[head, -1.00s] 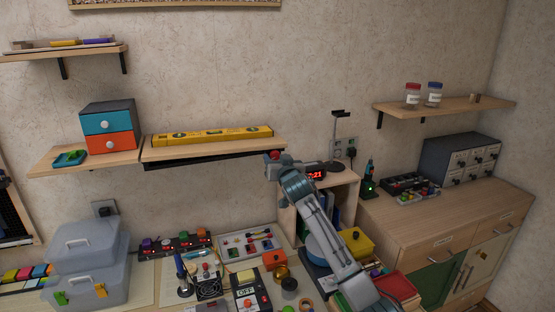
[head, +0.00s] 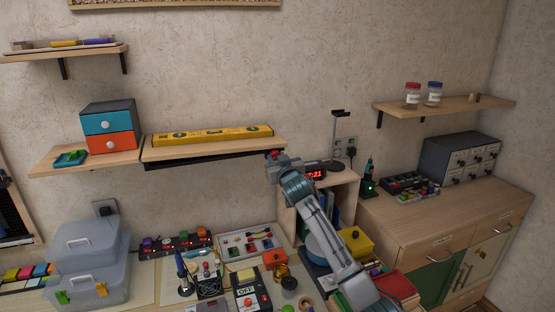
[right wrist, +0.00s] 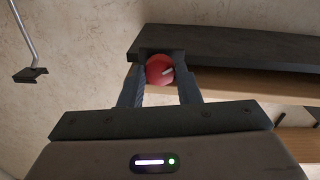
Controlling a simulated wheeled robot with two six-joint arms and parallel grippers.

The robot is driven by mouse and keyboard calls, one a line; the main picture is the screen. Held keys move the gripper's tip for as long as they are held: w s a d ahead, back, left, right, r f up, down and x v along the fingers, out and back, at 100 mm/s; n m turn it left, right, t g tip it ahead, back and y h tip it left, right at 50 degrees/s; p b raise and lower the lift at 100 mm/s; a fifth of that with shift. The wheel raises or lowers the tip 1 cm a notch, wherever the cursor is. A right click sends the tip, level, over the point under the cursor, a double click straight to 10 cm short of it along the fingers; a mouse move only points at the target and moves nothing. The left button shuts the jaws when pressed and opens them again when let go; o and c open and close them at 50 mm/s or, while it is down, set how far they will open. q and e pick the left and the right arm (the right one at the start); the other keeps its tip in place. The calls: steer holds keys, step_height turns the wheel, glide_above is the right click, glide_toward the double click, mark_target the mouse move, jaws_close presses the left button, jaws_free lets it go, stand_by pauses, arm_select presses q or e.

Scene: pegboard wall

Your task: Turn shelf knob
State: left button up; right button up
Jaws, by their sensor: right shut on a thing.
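A red round knob (right wrist: 158,70) with a white mark sits under the dark edge of the shelf in the right wrist view. My right gripper (right wrist: 160,75) has one finger on each side of it and is shut on it. In the head view the right gripper (head: 274,162) is at the right end of the middle wooden shelf (head: 215,149), and it mostly hides the knob. A yellow spirit level (head: 212,136) lies on that shelf, with a dark bracket (head: 200,160) below it. My left gripper is not in view.
A two-drawer box (head: 110,128) stands on the shelf to the left. Below are a cluttered desk and a wooden cubby with a red-lit clock (head: 314,172).

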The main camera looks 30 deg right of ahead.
steer(key=shift+d+n+t+y+p, duration=0.15)
steer(key=shift+n+y+p, duration=0.1)
steer(key=shift+n+p, duration=2.95)
steer(key=shift+a+n+t+y+p, duration=0.2)
steer(key=shift+n+p, duration=1.35)
steer(key=shift+n, duration=3.15)
steer(key=o, duration=1)
steer(key=shift+s+f, duration=0.1)
steer(key=shift+s, duration=0.05)
